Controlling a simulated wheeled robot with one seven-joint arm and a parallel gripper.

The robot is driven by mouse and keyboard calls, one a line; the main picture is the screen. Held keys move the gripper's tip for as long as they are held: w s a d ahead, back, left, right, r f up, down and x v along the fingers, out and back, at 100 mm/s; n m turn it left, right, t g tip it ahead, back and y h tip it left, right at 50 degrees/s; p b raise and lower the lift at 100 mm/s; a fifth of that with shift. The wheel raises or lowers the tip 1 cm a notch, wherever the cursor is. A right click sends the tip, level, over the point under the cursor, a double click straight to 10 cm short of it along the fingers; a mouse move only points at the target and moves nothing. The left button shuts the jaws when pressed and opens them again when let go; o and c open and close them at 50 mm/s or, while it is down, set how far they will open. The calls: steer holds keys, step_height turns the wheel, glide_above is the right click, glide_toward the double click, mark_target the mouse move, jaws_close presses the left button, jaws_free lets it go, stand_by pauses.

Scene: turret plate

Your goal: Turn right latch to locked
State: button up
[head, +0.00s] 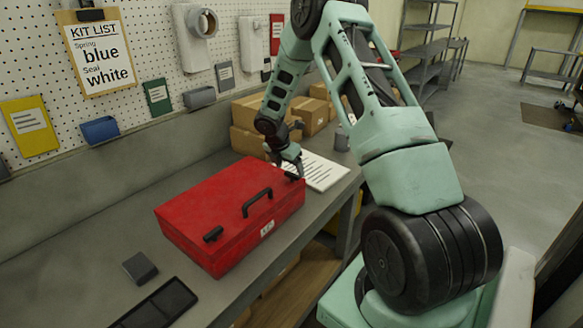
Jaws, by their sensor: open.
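A closed red case (215,199) lies on the grey workbench, with a black handle (257,201) in the middle of its front top edge. A black latch (213,234) sits at the left end of that edge. My gripper (292,170) is over the case's right end, jaws pointing down, where the right latch would be. The gripper covers that spot, so I cannot make out the right latch, its position, or whether the jaws touch it. The jaws are open, though the gap between them is too small to see clearly.
White printed paper (325,172) lies on the bench (110,235) right of the case. Cardboard boxes (313,115) stand behind the gripper. A small dark block (139,267) and a black tray (160,305) lie at the front left. A pegboard with a kit list (97,52) is behind.

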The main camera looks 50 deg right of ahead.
steer(key=shift+x, duration=1.35)
steer(key=c, duration=1)
